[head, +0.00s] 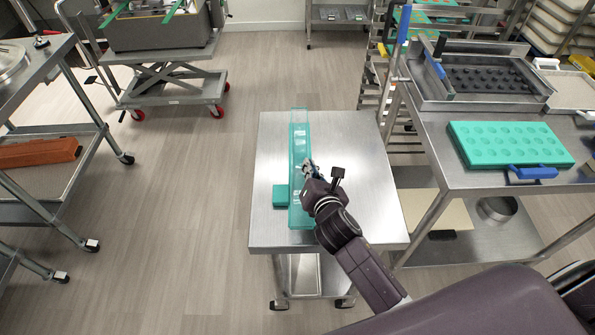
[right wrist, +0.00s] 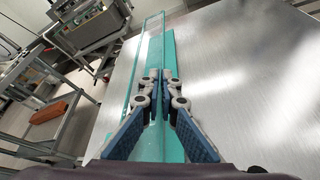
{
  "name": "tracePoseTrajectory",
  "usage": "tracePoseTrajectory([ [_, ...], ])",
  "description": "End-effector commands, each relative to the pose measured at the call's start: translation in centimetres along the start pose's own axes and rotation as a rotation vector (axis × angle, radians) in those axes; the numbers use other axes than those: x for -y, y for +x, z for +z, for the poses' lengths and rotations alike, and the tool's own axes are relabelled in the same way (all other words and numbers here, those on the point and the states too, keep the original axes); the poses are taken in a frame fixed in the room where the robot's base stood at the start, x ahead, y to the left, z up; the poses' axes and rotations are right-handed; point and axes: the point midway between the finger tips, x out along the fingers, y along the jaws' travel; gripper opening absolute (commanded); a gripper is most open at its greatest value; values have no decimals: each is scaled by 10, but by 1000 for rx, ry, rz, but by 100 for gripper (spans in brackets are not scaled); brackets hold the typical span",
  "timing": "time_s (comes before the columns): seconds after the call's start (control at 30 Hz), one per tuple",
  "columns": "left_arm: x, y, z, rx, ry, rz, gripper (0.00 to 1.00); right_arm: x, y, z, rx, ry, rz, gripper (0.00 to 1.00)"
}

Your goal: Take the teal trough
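The long teal trough (head: 300,145) lies lengthwise on the small steel cart, with a clear greenish far part. It also shows in the right wrist view (right wrist: 170,50), running away from the camera. My right gripper (head: 308,170) is low over the trough's middle. In the right wrist view its fingers (right wrist: 161,76) are close together, with a thin teal strip between them, and look closed on the trough. The gripper hides part of the trough. My left gripper is in neither view.
The cart top (head: 355,150) is bare right of the trough. A small teal piece (head: 281,195) sits at the trough's left side. A steel table with a teal mold (head: 510,145) stands at right. A shelf cart with an orange-brown item (head: 38,152) stands at left. Open floor lies between.

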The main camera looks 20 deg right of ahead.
Motion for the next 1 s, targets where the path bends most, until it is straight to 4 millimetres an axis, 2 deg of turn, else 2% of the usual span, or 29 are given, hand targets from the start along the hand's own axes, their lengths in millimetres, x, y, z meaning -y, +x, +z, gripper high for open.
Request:
tracePoseTrajectory([
  [0.17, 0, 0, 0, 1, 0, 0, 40, 0, -1, 2, 1, -2, -1, 0],
  [0.37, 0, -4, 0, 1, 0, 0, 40, -9, -6, 18, 5, -2, 2, 0],
  [0.57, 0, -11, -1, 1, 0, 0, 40, -30, -22, 56, 7, -3, 6, 0],
  [0.8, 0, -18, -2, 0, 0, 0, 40, -62, -46, 115, 8, -2, 5, 0],
  [1.0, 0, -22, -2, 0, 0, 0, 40, -80, -61, 148, 5, -1, 3, 0],
])
